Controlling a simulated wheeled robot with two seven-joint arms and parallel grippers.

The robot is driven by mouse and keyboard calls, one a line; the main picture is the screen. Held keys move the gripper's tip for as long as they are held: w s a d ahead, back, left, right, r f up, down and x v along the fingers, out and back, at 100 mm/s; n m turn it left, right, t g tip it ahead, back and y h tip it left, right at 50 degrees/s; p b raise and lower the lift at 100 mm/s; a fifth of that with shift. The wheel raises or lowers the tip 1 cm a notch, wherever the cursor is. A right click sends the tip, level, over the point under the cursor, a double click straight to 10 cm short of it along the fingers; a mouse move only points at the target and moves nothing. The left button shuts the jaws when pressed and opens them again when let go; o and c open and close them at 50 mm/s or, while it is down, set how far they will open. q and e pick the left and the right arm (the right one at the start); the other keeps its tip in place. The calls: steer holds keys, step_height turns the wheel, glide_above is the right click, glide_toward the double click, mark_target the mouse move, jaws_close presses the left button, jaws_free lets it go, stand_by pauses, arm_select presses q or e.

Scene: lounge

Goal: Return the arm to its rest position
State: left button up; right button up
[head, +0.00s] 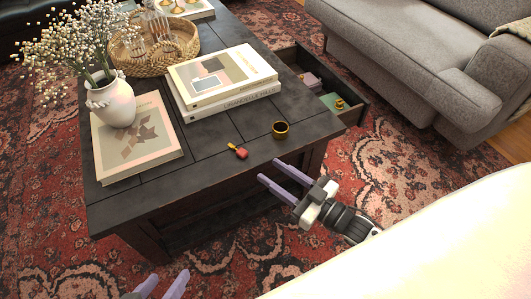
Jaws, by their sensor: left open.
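My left gripper (164,281) shows at the bottom left edge, with only its two purple fingers and a bit of its body in frame. The fingers are apart and empty, over the rug in front of the table. My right gripper (270,171) is near the front right corner of the dark coffee table (220,165). Its two purple fingers are spread with nothing between them, pointing toward the table edge. Much of the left arm is out of frame.
The table bears a red-handled item (238,151), a dark round cup (280,130), stacked books (225,80), a vase (112,103) and a wicker tray (185,42). An open drawer (357,106) juts out at the right. A grey sofa (410,60) stands beyond.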

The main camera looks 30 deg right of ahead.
arm_select(q)
steer(key=shift+w+r, duration=0.1)
steer(key=shift+w, duration=0.1)
arm_select(e)
steer(key=s+m+g+h, duration=0.3)
steer(key=s+g+h, duration=0.4)
steer(key=s+g, duration=0.95)
steer(key=w+a+n+t+y, duration=0.1)
steer(key=w+a+t+y, duration=0.3)
steer(key=a+t, duration=0.55)
arm_select(q)
steer(key=s+a+r+y+p, duration=0.1)
steer(key=a+r+p, duration=0.1)
steer(key=r+p, duration=0.4)
steer(key=s+a+r+t+p, duration=0.1)
steer(key=r+p, duration=0.6)
steer(key=p, duration=0.9)
steer(key=shift+a+n+y, duration=0.4)
steer(key=shift+a, duration=0.45)
arm_select(e)
steer(key=s+d+r+h, duration=0.1)
steer(key=d+r, duration=0.3)
steer(key=r, duration=0.8)
steer(key=shift+s+m+g+h, duration=0.3)
steer(key=shift+s+g+h, duration=0.1)
steer(key=shift+s, duration=0.3)
arm_select(q)
steer(key=shift+s, duration=0.1)
arm_select(e)
steer(key=shift+f, duration=0.1)
